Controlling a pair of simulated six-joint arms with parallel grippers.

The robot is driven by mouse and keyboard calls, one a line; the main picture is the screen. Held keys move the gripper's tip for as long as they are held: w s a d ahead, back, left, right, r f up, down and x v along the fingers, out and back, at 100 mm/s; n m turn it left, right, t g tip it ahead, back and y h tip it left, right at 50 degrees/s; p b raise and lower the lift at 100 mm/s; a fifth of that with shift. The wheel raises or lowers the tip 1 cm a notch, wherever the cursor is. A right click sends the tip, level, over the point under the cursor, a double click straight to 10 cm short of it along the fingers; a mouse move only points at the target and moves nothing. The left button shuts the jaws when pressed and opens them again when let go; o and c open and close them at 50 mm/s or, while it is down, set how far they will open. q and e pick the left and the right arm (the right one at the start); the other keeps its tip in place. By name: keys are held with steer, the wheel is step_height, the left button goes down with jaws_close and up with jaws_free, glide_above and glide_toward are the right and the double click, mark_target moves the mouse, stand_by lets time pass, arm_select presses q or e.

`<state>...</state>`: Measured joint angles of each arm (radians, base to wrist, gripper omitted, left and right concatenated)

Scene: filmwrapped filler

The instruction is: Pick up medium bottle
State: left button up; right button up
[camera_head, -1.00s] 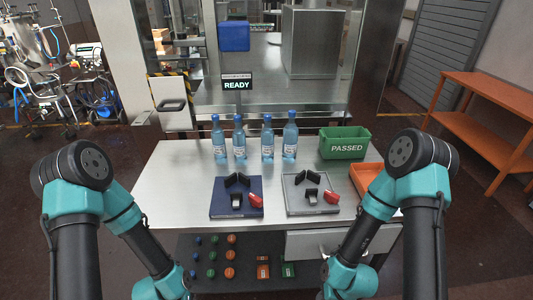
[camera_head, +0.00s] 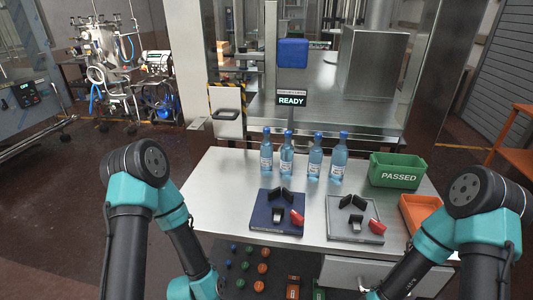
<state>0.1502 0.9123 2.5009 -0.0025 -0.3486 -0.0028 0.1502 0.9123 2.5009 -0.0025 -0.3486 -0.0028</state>
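Several blue bottles with white labels and blue caps stand upright in a row at the back of the steel table. From the left they include a first bottle (camera_head: 266,155), a second bottle (camera_head: 286,157), a third bottle (camera_head: 315,157) and a rightmost bottle (camera_head: 339,157). They look close in size, so I cannot tell which is the medium one. My two arms come in from the left and right lower edges and bend down in front of the table. Neither gripper shows; both are below the frame. No bottle is touched by an arm.
A blue pad (camera_head: 263,226) and a grey pad (camera_head: 341,232), each with black holders and a red part, lie in front of the bottles. A green PASSED bin (camera_head: 398,174) and an orange tray (camera_head: 407,210) are at the right. A machine with a READY sign (camera_head: 291,100) stands behind.

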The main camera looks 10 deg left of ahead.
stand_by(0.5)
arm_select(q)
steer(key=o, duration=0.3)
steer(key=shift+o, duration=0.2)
